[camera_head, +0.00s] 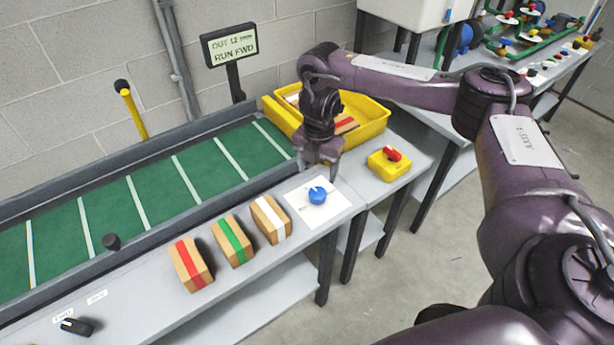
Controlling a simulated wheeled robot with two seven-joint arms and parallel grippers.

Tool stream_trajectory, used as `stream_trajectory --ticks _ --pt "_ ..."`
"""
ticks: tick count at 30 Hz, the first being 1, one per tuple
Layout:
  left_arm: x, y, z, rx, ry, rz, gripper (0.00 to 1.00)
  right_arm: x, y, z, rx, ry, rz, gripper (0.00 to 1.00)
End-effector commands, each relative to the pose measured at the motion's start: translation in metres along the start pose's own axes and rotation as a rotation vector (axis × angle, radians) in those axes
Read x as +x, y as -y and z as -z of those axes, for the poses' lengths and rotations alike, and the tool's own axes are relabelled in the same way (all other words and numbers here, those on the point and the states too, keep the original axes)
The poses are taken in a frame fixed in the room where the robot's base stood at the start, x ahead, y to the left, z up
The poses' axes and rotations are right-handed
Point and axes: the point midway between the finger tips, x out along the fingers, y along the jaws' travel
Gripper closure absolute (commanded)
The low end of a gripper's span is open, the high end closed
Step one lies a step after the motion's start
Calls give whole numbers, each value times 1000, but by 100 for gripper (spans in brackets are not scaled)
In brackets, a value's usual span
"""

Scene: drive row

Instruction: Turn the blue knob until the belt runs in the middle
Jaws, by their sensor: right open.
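The blue knob (318,195) sits on a white plate (300,208) at the right end of the grey bench, with a pale pointer mark on its top. The green belt (150,192) with white cross stripes runs diagonally along the left, between dark side rails. A sign (230,45) behind the belt reads "RUN FWD", with "OUT 12" and a small unclear unit above. My right gripper (318,168) points down just above and behind the knob, open, with nothing between its fingers. Whether it touches the knob is not clear. My left gripper is not in view.
Three boxes with red (191,265), green (232,241) and white (271,219) bands stand on the bench left of the knob. A yellow bin (372,121) is behind my gripper. A yellow box with a red switch (390,162) is to the right. A black selector (77,326) is at front left.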

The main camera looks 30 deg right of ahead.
Motion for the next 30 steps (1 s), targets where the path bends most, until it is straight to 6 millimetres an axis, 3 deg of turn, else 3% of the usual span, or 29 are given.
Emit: stream_trajectory --ticks 7,13,19,27,30 --pt "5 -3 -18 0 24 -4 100 30 2 1 1 -3 5 35" --pt "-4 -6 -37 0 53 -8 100 59 1 0 1 -1 4 35" --pt "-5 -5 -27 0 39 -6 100 76 1 0 1 -1 3 35" --pt "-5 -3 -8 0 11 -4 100 78 1 0 0 0 1 35" --pt "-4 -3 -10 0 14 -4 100 78 1 0 0 0 1 47"
